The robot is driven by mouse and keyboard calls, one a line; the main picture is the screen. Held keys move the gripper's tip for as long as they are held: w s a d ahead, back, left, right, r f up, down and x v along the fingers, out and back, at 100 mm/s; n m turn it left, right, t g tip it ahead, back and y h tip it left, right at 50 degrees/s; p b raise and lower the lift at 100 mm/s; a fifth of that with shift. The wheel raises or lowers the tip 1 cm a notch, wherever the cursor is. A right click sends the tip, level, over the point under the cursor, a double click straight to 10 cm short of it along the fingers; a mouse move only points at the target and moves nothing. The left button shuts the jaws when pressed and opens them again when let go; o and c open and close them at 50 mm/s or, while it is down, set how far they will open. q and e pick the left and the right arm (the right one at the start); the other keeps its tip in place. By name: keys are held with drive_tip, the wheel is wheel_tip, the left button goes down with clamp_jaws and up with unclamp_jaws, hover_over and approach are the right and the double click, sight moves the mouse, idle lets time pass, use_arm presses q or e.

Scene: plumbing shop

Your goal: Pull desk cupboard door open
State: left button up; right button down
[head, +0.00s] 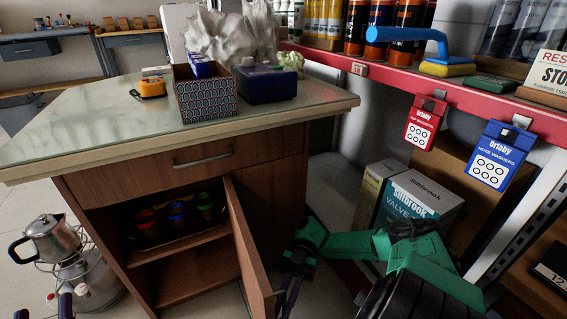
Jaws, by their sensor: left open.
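The desk cupboard door (246,240) stands part open below the drawer, its free edge swung toward me. The desk's interior (190,275) shows to the left of it, with a shelf holding small red, blue and green items (177,212). The door's outer face is mostly turned from view, and I cannot make out its handle there. My left gripper (289,281), dark on a green arm, is low to the right of the door, beside its outer face. Its jaws are open with nothing seen between them. I cannot tell whether it touches the door.
The desk top (70,135) bears a patterned box (206,95), a blue case (264,83) and a yellow tape measure (152,87). A steel kettle (48,240) stands left. Boxes (417,200) and a red-edged shelf (400,83) crowd the right.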

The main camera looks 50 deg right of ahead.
drive_tip(key=c, duration=1.2)
unclamp_jaws()
